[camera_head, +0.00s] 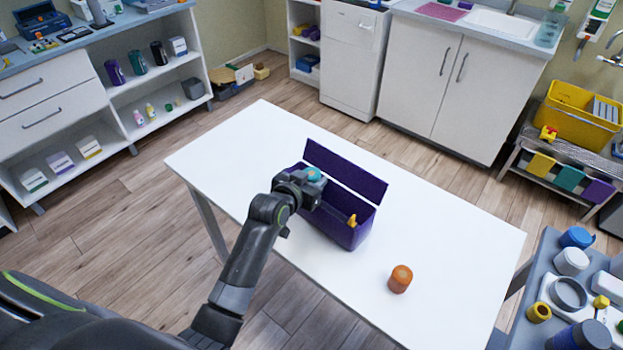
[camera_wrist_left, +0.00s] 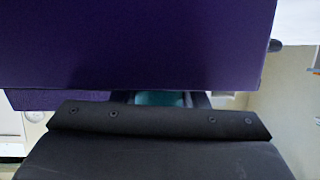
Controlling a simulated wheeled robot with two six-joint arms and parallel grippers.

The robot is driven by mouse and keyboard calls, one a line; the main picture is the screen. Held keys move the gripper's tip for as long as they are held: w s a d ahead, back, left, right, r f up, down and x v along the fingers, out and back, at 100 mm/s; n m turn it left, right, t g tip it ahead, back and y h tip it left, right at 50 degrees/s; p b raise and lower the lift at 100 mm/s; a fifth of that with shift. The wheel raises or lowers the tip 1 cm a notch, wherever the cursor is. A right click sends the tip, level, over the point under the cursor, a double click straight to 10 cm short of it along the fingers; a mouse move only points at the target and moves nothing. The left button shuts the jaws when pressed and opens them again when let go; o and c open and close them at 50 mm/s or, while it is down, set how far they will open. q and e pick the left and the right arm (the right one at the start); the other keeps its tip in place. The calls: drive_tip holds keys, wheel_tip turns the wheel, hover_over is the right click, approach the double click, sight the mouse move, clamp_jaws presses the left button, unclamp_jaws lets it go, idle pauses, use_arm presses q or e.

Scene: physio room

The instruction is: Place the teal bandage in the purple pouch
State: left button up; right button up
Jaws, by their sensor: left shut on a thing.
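The purple pouch (camera_head: 347,236) stands open on the white table, with its lid flap (camera_head: 346,172) raised at the back. My left gripper (camera_head: 312,181) is over the left part of the pouch and is shut on the teal bandage (camera_head: 313,173). The bandage shows as a small teal top between the fingers. In the left wrist view a bit of the teal bandage (camera_wrist_left: 158,98) shows below a large purple panel of the pouch (camera_wrist_left: 140,45). A small yellow thing (camera_head: 352,220) is inside the pouch at its right end. My right gripper is not in view.
An orange roll (camera_head: 400,279) stands on the white table (camera_head: 452,240), right of and nearer than the pouch. The table is otherwise clear. A grey cart (camera_head: 548,268) with several jars and rolls stands at the right. Shelves (camera_head: 150,95) stand at the left.

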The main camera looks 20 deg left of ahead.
use_arm(q)
drive_tip(key=shift+s+f, duration=0.25)
drive_tip(key=shift+f, duration=0.45)
drive_tip(key=o, duration=1)
drive_tip(key=shift+s+a+f, duration=0.1)
drive_tip(key=shift+c, duration=0.2)
drive_tip(key=shift+r, duration=0.55)
drive_tip(key=v, duration=1.1)
drive_tip(key=shift+r, duration=0.5)
